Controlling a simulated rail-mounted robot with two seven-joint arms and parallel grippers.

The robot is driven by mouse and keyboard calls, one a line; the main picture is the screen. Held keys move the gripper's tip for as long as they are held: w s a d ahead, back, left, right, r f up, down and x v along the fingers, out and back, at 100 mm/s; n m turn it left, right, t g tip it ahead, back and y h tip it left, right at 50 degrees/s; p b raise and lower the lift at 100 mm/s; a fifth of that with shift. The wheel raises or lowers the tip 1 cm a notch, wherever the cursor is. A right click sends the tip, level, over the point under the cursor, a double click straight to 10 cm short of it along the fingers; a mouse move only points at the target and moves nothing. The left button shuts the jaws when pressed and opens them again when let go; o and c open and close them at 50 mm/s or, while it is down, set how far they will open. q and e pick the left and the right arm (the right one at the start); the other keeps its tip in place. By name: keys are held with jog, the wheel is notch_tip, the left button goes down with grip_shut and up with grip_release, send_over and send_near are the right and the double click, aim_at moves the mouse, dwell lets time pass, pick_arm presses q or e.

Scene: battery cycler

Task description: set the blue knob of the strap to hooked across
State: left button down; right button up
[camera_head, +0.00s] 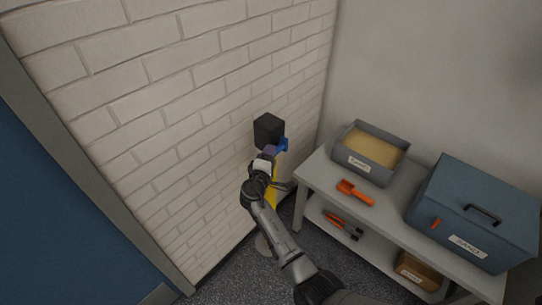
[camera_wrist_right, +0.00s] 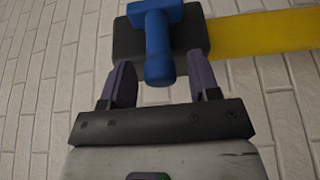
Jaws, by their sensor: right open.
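The blue knob (camera_wrist_right: 158,45) shows in the wrist view as a T-shaped handle on a dark block (camera_wrist_right: 122,42). It also shows in the head view (camera_head: 281,146), just below a black box (camera_head: 268,130) at the brick wall. The yellow strap (camera_wrist_right: 265,35) runs from the dark block to the right edge of the wrist view. In the head view the strap (camera_head: 275,172) hangs downward, partly hidden by my right arm. My right gripper (camera_wrist_right: 163,82) is open, its purple fingers on either side of the knob's lower end with visible gaps. My left gripper is out of view.
A grey shelf (camera_head: 393,201) stands to the right, bearing a grey bin (camera_head: 348,159), an orange scoop (camera_head: 355,192) and a blue-grey chest (camera_head: 481,210). Orange-handled tools (camera_head: 341,223) and a brown box (camera_head: 418,271) are on its lower level. A blue door (camera_head: 60,200) is at the left.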

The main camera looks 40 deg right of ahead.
jog(key=shift+w+d, duration=0.25)
jog(key=shift+d, duration=0.15)
jog(key=shift+c, duration=0.2)
grip_shut()
